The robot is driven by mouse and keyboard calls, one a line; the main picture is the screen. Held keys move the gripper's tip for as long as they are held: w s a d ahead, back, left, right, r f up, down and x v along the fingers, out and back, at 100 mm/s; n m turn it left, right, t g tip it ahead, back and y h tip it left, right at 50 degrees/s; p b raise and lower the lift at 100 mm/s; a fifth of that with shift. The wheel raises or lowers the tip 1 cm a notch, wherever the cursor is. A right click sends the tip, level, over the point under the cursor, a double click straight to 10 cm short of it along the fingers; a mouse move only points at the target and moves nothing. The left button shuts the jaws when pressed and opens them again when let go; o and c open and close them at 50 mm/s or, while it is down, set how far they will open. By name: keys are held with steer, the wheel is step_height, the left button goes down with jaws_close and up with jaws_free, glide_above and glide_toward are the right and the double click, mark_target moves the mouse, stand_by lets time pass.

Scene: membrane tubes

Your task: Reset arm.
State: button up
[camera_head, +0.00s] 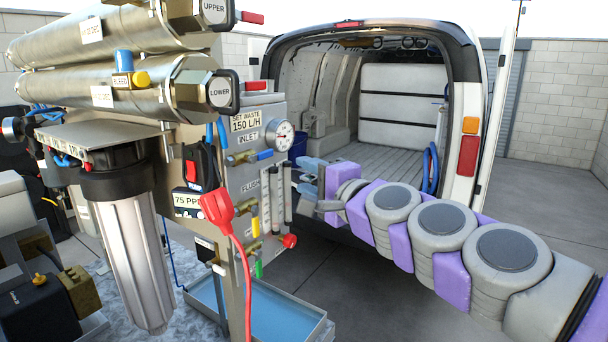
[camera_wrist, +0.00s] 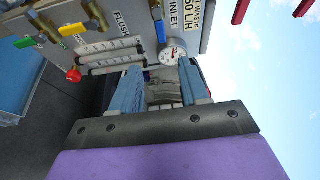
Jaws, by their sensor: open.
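My gripper (camera_head: 311,178) is at the end of my purple and grey arm, which reaches in from the right in the head view. It is just right of the membrane unit's panel (camera_head: 258,115), in front of the van's open back. In the wrist view my gripper (camera_wrist: 160,90) shows two blue-grey fingers standing apart with nothing held between them. The pressure gauge (camera_wrist: 173,54) lies beyond the fingertips, and the clear flow tubes (camera_wrist: 112,58) are to their left. I cannot tell the exact gap between the fingers and the panel.
Two steel membrane tubes (camera_head: 95,95) are at upper left, above a white filter housing (camera_head: 132,255). A red plug with cable (camera_head: 218,208) hangs before the panel. A blue tray (camera_head: 205,290) is below. The van (camera_head: 465,120) stands open behind; concrete floor at right is clear.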

steer(key=shift+a, duration=0.1)
steer(key=s+a+f+n+g, duration=0.5)
steer(key=s+a+f+n, duration=0.2)
steer(key=s+f, duration=0.15)
steer(key=s+d+f+n+g+h, duration=0.1)
steer(key=s+f+n+g+h, duration=0.3)
steer(key=s+f, duration=0.85)
steer(key=s+d+f+g+h, duration=0.2)
steer(key=s+d+f+g, duration=0.2)
steer(key=s+d+f, duration=0.2)
steer(key=s+d+f+n+g+h, duration=0.1)
steer(key=s+d+f+g+h, duration=0.2)
steer(key=s+d+f, duration=0.4)
steer(key=s+d+g, duration=0.1)
steer(key=s, duration=0.3)
steer(key=shift+s, duration=0.15)
steer(key=shift+c, duration=0.4)
